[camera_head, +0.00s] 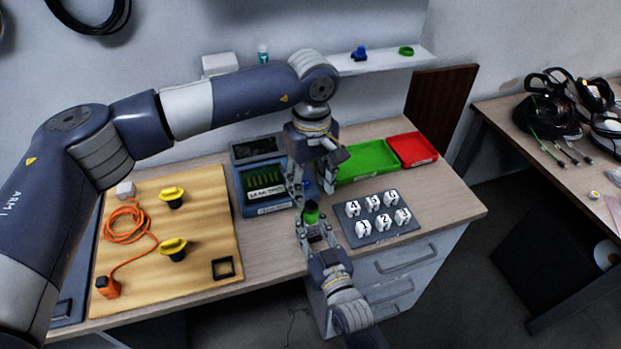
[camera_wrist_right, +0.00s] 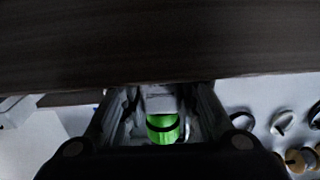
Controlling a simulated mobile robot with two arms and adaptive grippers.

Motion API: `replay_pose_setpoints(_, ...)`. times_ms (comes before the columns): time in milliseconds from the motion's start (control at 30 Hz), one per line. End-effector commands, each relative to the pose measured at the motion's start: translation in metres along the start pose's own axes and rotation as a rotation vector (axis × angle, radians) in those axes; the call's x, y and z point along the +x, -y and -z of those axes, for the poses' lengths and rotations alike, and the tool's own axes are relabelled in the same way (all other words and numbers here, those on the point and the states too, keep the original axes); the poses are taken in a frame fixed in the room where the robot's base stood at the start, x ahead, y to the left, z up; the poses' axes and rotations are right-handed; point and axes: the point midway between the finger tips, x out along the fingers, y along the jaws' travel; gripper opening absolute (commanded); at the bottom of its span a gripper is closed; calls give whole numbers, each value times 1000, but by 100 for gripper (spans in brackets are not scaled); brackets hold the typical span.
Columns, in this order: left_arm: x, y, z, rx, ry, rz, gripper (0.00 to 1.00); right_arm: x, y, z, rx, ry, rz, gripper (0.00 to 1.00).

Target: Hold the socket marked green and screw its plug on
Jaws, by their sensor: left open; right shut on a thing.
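The green-marked socket (camera_head: 311,213) is a small green cylinder standing up between the fingers of my right gripper (camera_head: 314,226), in front of the table's front edge area. In the right wrist view the socket (camera_wrist_right: 162,128) shows bright green with a dark band and a pale grey part beyond it. My right gripper is shut on it. My left gripper (camera_head: 312,192) is open and points down just above the socket, its fingers apart. I cannot make out a separate plug, and the left fingers partly hide the space around the socket's top.
A plate with numbered white pieces (camera_head: 374,236) lies close on the right. A green tray (camera_head: 366,160) and a red tray (camera_head: 413,150) stand behind. A blue tester (camera_head: 264,186) is left of my left gripper. A wooden board (camera_head: 198,285) carries yellow knobs and an orange cable.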

Motion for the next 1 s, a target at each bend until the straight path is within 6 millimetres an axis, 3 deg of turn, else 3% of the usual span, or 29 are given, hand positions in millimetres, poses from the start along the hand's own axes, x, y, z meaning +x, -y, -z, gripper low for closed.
replay_pose_setpoints(1000, -6, 0, 0, -1912, 0, -1, 47, 0, 0, 0, 0, 1, 0, 0)
